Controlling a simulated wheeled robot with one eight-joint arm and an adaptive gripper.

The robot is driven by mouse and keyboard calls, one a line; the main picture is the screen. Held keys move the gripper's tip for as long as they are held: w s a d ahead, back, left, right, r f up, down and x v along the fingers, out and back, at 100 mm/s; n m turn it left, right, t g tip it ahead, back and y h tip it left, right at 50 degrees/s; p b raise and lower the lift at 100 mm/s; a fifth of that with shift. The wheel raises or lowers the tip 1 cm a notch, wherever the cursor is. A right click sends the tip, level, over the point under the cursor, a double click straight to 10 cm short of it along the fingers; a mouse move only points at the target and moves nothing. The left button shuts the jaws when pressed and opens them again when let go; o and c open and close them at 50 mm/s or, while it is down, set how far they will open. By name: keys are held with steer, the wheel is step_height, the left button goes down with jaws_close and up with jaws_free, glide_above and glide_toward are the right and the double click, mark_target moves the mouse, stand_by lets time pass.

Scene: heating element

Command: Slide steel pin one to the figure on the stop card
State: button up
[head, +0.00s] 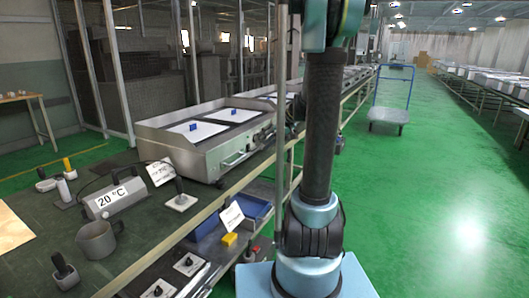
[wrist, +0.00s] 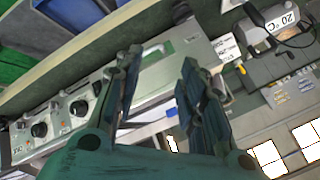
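My gripper (wrist: 160,85) is open in the wrist view, its two dark green fingers apart with nothing seen between them. It is out of the head view. A small white printed card (head: 160,172) stands on the bench behind the grey 20 °C device (head: 112,196). Another white card (head: 231,216) stands by the blue bins lower down. A printed card (wrist: 227,48) also shows in the wrist view, right of the fingers. The print is too small for me to tell which is the stop card. I cannot make out steel pin one in either view.
A steel heating unit (head: 205,150) with white sheets and small blue pieces stands on the bench. A grey mug (head: 97,240) and black-handled tools stand nearer. Blue bins (head: 255,207) and a yellow block (head: 229,239) sit lower. A cart (head: 388,115) stands on the open green floor.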

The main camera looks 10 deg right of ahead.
steer(key=w+d+f+n+t+y, duration=0.1)
steer(key=w+d+f, duration=0.15)
steer(key=w, duration=0.45)
steer(key=w+d+f+t+y, duration=0.1)
steer(key=w+d+f+y, duration=0.15)
steer(key=w, duration=0.35)
steer(key=w+d+f+n+t, duration=0.1)
steer(key=w+d+f, duration=0.15)
steer(key=w, duration=0.45)
steer(key=n+t+y, duration=0.1)
steer(key=t+y, duration=0.3)
glide_toward(261, 148)
steer(key=shift+h, duration=0.25)
steer(key=x, duration=0.8)
steer(key=shift+w+d+r, duration=0.1)
steer(key=shift+w+r, duration=0.05)
steer(key=shift+w, duration=0.35)
steer(key=shift+c, duration=0.6)
jaws_close()
